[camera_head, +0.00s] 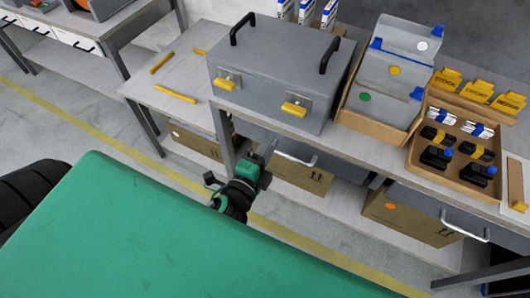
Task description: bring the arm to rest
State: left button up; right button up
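My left gripper (213,190) is small in the head view, dark and green, just beyond the far edge of my green body. It is in front of the workbench and below its top, apart from the things on it. Its fingers are too small and dark to tell whether they are open or shut, and I see nothing clearly held. My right gripper is not in view.
A grey case (275,70) with black handles and yellow latches stands on the workbench (190,57). Cardboard boxes (405,215) stand underneath. Floor (150,195) is clear at left.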

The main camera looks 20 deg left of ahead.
pick_arm(q)
jog(key=shift+s, duration=0.5)
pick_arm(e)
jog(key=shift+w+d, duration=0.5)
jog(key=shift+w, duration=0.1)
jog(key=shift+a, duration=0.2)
